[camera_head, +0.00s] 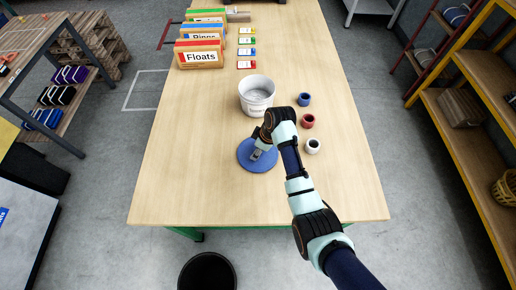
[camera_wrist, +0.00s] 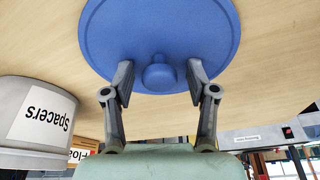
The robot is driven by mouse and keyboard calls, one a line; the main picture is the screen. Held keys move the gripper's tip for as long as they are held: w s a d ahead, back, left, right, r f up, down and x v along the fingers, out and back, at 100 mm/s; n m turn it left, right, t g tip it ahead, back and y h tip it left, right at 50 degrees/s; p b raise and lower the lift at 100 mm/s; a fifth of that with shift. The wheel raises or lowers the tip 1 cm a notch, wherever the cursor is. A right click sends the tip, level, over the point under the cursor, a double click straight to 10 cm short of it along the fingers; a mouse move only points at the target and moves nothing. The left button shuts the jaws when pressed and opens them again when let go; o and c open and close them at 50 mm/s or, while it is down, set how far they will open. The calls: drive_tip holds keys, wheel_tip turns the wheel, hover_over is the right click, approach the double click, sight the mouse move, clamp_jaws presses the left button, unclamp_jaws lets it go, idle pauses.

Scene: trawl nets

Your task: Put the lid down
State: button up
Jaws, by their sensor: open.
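The round blue lid (camera_head: 246,162) lies on the wooden table in front of the grey-white bucket, left of my arm. In the wrist view the lid (camera_wrist: 160,30) faces me with its round blue knob (camera_wrist: 160,77). My gripper (camera_head: 257,154) is over the lid. In the wrist view my gripper's (camera_wrist: 160,72) two fingers are spread, one on each side of the knob, with gaps between them and it. The bucket (camera_head: 257,101) stands open behind the lid, with grey contents; in the wrist view the bucket (camera_wrist: 25,105) bears a "Spacers" label.
Boxes labelled "Floats" (camera_head: 200,58) and others stand at the back left, beside several small coloured cards (camera_head: 246,52). The table's front left and right side are clear.

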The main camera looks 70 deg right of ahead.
sight(267, 156)
drive_tip(key=p+v, duration=0.3)
drive_tip(key=v, duration=0.9)
drive_tip(key=shift+r, duration=0.15)
drive_tip(key=w+a+r+t+h, duration=0.1)
drive_tip(key=w+a+r+t, duration=0.1)
drive_tip(key=w+a, duration=0.45)
drive_tip(key=w+a+r+t, duration=0.1)
drive_tip(key=w+a+r, duration=0.2)
drive_tip(key=a, duration=0.7)
drive_tip(key=w+a+r+t+h, duration=0.1)
drive_tip(key=w+a+r+t, duration=0.1)
drive_tip(key=w+a, duration=0.45)
drive_tip(key=s+a+r+t+y, duration=0.1)
drive_tip(key=s+a+r, duration=0.15)
drive_tip(key=a, duration=0.35)
drive_tip(key=s+a+r+t, duration=0.1)
drive_tip(key=a+r+t, duration=0.1)
drive_tip(key=a+r, duration=0.35)
drive_tip(key=s+a+r+t+y, duration=0.1)
drive_tip(key=s+a+r, duration=0.1)
drive_tip(key=a, duration=0.6)
wheel_tip(267, 156, up, 28)
drive_tip(key=p, duration=2.8)
drive_tip(key=shift+d+p, duration=0.3)
drive_tip(key=shift+d, duration=0.05)
